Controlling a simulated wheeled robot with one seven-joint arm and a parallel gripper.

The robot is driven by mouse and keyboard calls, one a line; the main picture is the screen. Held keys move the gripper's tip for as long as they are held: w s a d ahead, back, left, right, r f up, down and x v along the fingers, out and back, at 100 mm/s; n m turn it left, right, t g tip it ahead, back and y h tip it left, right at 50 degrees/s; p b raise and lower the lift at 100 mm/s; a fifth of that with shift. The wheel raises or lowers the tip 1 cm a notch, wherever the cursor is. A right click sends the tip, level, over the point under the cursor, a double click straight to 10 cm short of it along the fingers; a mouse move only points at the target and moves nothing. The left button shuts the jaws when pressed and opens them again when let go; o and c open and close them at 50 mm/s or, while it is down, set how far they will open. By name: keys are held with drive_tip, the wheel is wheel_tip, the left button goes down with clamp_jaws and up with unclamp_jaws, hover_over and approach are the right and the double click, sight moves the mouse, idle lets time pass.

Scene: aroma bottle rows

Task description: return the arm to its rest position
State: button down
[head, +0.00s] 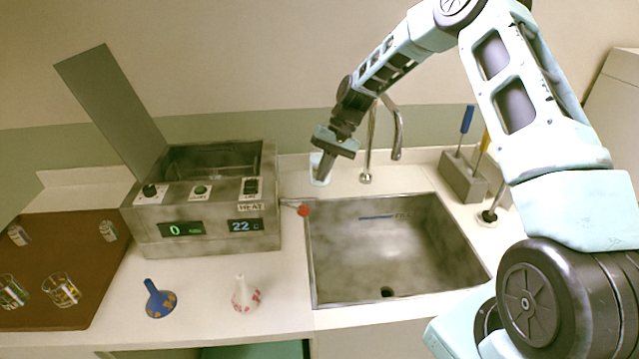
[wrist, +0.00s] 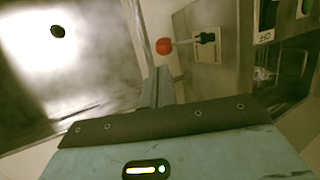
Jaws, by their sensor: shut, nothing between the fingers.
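My gripper (head: 325,167) is in the head view at the end of my raised arm, left of the faucet and above the counter behind the sink's back left corner. Its fingers point down and are shut with nothing between them. The fingers also show in the wrist view (wrist: 158,88), close together, with the sink to their left and the metal heater box to their right. A small pale object shows at the fingertips in the head view, partly hidden by them; I cannot tell what it is.
The sink (head: 313,260) and the faucet (head: 371,140) are close to my gripper. The heater box (head: 265,225) has its lid open and a red-tipped tap (head: 303,210). Glasses are on the brown tray (head: 60,215).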

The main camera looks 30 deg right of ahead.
drive_tip(key=b+v, duration=0.2)
drive_tip(key=v, duration=0.5)
drive_tip(key=shift+d, duration=0.2)
drive_tip(key=s+a+r+n+h+b, duration=0.1)
drive_tip(key=s+a+r+n+h, duration=0.15)
drive_tip(key=s+a, duration=0.6)
drive_tip(key=s+a+r+n+h+b, duration=0.1)
drive_tip(key=s+a+n, duration=0.35)
drive_tip(key=a, duration=0.75)
drive_tip(key=s+a+f+n+h, duration=0.1)
drive_tip(key=s+n, duration=0.1)
drive_tip(key=s, duration=1)
drive_tip(key=s+a+f+n+t+b, duration=0.1)
drive_tip(key=s+a+f+n, duration=0.1)
drive_tip(key=s, duration=1)
drive_tip(key=shift+s+a+n+h, duration=0.2)
drive_tip(key=shift+a+n+h, duration=0.1)
drive_tip(key=shift+a+h, duration=0.05)
